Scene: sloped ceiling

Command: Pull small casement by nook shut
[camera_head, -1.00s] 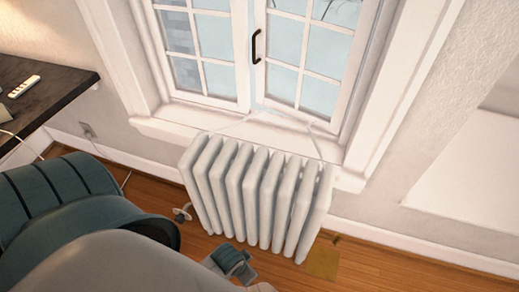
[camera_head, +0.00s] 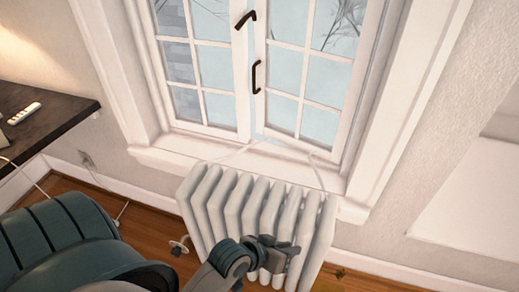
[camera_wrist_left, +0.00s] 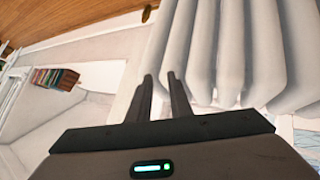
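The window has two white casements with panes. The left casement (camera_head: 243,75) carries a dark handle (camera_head: 244,19) near its top. The right casement (camera_head: 303,104) carries a dark upright handle (camera_head: 256,76) on its inner edge. A narrow gap shows between the casements at the bottom, and the right one looks slightly ajar. My left gripper (camera_head: 290,250) is low in front of the radiator, well below the handles. In the left wrist view its two fingers (camera_wrist_left: 160,77) are slightly apart with nothing between them. My right gripper is not in view.
A white ribbed radiator (camera_head: 255,205) stands under the window sill (camera_head: 190,148), close to my left gripper. A dark desk (camera_head: 45,110) with a white remote is at the left. Several books (camera_wrist_left: 55,78) show in the left wrist view.

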